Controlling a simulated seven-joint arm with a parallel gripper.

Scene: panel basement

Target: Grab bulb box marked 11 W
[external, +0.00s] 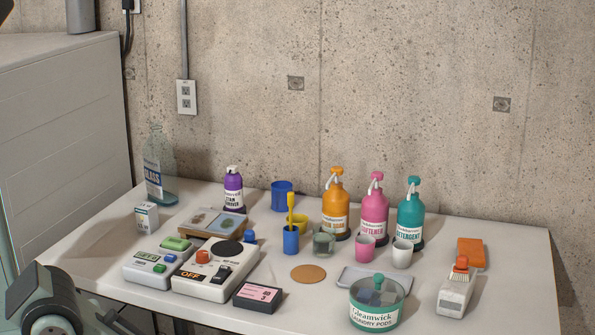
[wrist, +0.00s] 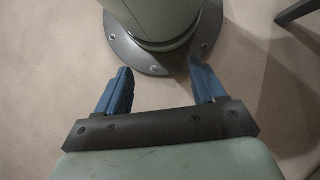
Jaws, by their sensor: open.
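A small white box (external: 147,217) with a printed label stands upright at the left end of the table. It looks like a bulb box, but its marking is too small to read. A dark box with a pink label (external: 258,297) lies at the front edge; its print is also unclear. My gripper (wrist: 160,78) shows in the wrist view with its two blue fingers wide apart and nothing between them. It points down toward the floor and my own base, away from the table. In the external view only part of my arm shows at the lower left; the fingers are out of frame.
A clear glass-cleaner bottle (external: 155,172) stands behind the white box. A tray (external: 214,224) and two button devices (external: 150,265) (external: 215,270) sit to its right and front. Pump bottles (external: 335,205), cups and a tub (external: 377,300) fill the middle and right. The table's left corner is clear.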

